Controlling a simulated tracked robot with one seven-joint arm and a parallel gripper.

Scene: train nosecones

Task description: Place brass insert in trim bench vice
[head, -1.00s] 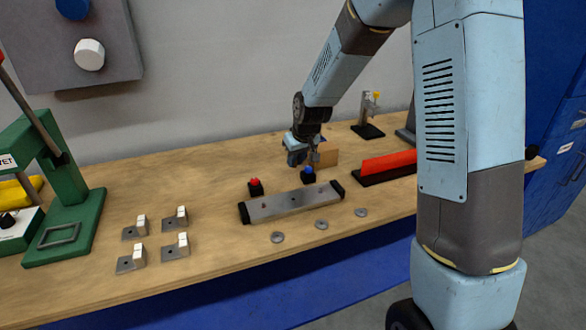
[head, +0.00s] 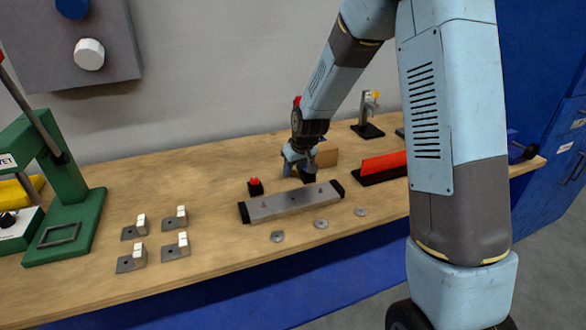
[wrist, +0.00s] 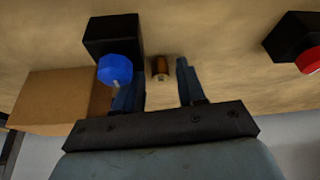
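The brass insert is a small brass-coloured cylinder (wrist: 161,68) on the wooden bench in the wrist view. It shows between the two blue fingers of my gripper (wrist: 154,76), with a visible gap to each finger. My gripper is open and empty. In the head view my gripper (head: 303,164) is low over the bench behind the grey metal bar, and the insert cannot be made out there. A blue object with a black knob (head: 528,151), partly hidden behind my arm at the right bench end, may be the trim bench vice.
A black block with a blue knob (wrist: 115,70) stands close by the left finger, beside a brown box (wrist: 60,97). A red-knobbed block (head: 255,186), the metal bar (head: 290,203) and a red strip (head: 384,162) are nearby. The bench (head: 215,160) is clear left of my gripper.

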